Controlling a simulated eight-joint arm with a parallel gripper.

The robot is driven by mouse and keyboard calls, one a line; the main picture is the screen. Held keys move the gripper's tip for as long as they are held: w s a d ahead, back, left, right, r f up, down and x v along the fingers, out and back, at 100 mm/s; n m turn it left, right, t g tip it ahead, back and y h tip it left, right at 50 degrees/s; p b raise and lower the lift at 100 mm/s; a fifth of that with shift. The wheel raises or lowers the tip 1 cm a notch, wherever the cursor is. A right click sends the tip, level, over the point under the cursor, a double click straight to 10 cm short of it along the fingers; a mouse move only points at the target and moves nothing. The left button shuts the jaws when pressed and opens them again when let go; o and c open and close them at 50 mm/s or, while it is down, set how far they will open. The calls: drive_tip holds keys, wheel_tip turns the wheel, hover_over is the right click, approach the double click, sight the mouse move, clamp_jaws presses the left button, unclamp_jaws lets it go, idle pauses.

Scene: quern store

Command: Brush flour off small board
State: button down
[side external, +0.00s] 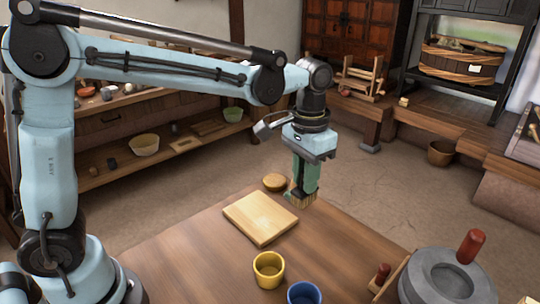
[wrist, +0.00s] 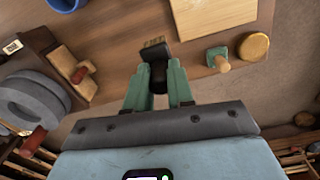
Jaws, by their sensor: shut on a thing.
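My gripper (side external: 305,184) has green fingers and is shut on a brush. In the side view the tan bristles (side external: 300,201) hang below the fingers, near the table's far edge. The small board (side external: 260,218) is pale wood and lies flat on the table, left of the brush; in the wrist view it shows partly (wrist: 213,16), up and right of the brush. The brush appears apart from the board. I cannot make out flour on it.
A round wooden piece (side external: 275,182) and a green block with a wooden knob (wrist: 218,59) are near the board. A yellow cup (side external: 268,270), a blue cup (side external: 304,294) and a grey stone quern (side external: 440,280) stand on the table (side external: 180,260). The table's left part is clear.

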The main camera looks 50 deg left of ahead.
drive_tip(key=s+a+f, duration=0.1)
drive_tip(key=s+a, duration=0.4)
drive_tip(key=a, duration=0.4)
drive_tip(key=shift+a+f, duration=0.15)
drive_tip(key=shift+f, duration=3.8)
drive_tip(key=shift+d+f, duration=0.15)
drive_tip(key=shift+d, duration=1.8)
drive_tip(key=shift+a, duration=1.6)
drive_tip(key=shift+a+r, duration=0.2)
drive_tip(key=shift+r, duration=0.35)
drive_tip(key=shift+a+r, duration=0.15)
drive_tip(key=shift+r, duration=3.35)
